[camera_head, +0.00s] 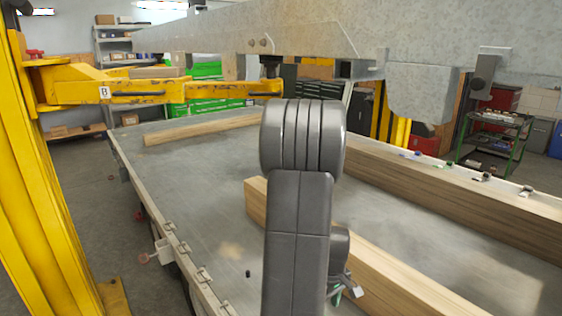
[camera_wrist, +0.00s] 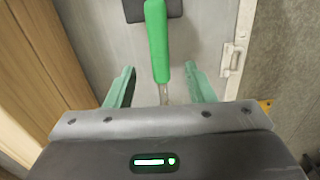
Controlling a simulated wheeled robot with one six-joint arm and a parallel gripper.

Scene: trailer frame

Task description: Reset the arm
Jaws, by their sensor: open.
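My gripper (camera_wrist: 161,86) shows in the wrist view with its two green fingers spread apart. A green-handled tool (camera_wrist: 157,40) with a thin metal shaft lies in the gap between them, and neither finger visibly touches it. A dark flat piece (camera_wrist: 148,10) is partly in view behind the handle's far end. In the head view my grey arm stands in the middle over the trailer bed (camera_head: 205,180), and it hides most of my gripper.
A wooden beam (camera_head: 395,270) lies right of my arm, and it also shows in the wrist view (camera_wrist: 35,70). Another beam (camera_head: 200,130) lies farther back. A latch (camera_wrist: 231,60) sits on the bed's edge. A yellow lift arm (camera_head: 150,90) and steel beam (camera_head: 200,40) hang over the far end.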

